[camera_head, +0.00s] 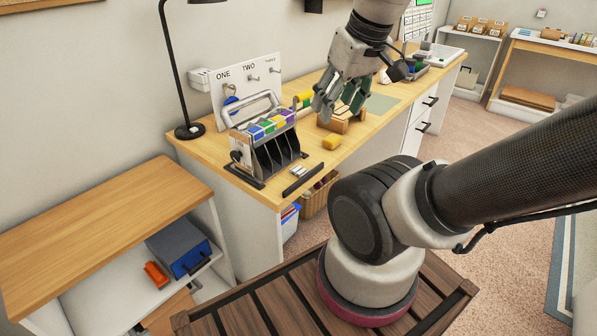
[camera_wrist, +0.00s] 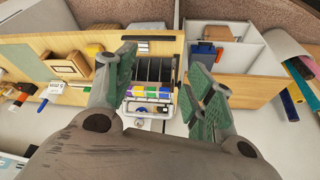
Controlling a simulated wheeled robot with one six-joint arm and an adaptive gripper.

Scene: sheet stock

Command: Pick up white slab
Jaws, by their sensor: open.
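I cannot single out a white slab for certain. A small pale piece (camera_head: 298,171) lies on the desk in front of the dark slotted rack (camera_head: 272,155), too small to identify. The rack has upright dividers and coloured blocks along its top; in the wrist view the rack (camera_wrist: 153,70) shows between my fingers. My gripper (camera_head: 340,103) is open above the desk, to the right of the rack, over a wooden block (camera_head: 336,124). In the wrist view my gripper's green-padded fingers (camera_wrist: 160,85) are spread wide with nothing between the pads.
A yellow block (camera_head: 331,142) and a dark strip (camera_head: 297,186) lie near the desk's front edge. A white board with hooks (camera_head: 246,90) and a black lamp (camera_head: 189,131) stand behind. A low shelf (camera_head: 100,225) with a blue-grey box (camera_head: 178,246) stands left. A green mat (camera_head: 380,105) lies right.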

